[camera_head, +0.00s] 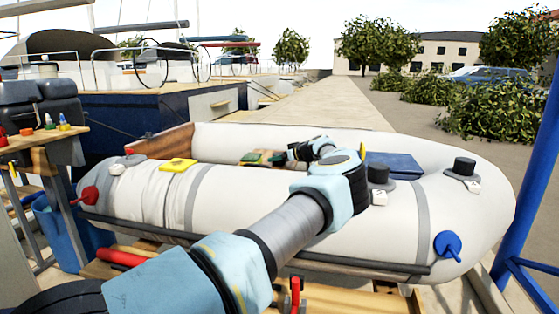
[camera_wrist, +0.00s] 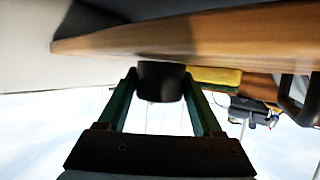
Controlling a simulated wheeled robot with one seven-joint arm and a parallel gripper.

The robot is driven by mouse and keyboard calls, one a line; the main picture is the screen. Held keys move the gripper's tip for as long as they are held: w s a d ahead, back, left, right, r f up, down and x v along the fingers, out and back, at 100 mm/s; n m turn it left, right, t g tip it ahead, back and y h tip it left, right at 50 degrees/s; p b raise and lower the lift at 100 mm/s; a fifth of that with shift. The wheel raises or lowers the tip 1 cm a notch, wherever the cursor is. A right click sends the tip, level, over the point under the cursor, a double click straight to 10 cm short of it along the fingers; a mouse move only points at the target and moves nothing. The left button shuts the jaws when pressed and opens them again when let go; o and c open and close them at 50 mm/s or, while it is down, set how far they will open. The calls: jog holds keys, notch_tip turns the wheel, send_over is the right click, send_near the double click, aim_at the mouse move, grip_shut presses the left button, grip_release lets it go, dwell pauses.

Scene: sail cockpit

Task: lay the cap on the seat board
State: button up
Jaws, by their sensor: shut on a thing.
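My gripper (camera_head: 262,158) reaches into the white inflatable boat (camera_head: 330,215), at the end of my arm, with its green fingers pointing left. In the wrist view, which appears upside down, my gripper (camera_wrist: 160,92) is shut on a dark cylindrical cap (camera_wrist: 160,82). The brown wooden seat board (camera_wrist: 190,32) spans the top of that view, right beside the cap. Whether the cap touches the board cannot be told. In the head view the cap is too small and covered to make out clearly.
A yellow pad (camera_head: 178,165) lies on the near tube. Black valve fittings (camera_head: 379,174) (camera_head: 463,167) stand on the tube to the right. A blue item (camera_head: 398,165) lies inside the boat. A blue post (camera_head: 540,170) stands at the far right, a tool shelf (camera_head: 40,138) at left.

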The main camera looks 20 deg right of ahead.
jog(key=shift+f, duration=0.15)
jog(key=o, duration=1.4)
jog(key=shift+c, duration=0.2)
jog(key=shift+s+d+r, duration=0.15)
jog(key=shift+s+r, duration=0.05)
jog(key=shift+r, duration=0.05)
jog(key=v, duration=1.1)
jog(key=shift+s+p, duration=0.3)
jog(key=shift+p, duration=0.05)
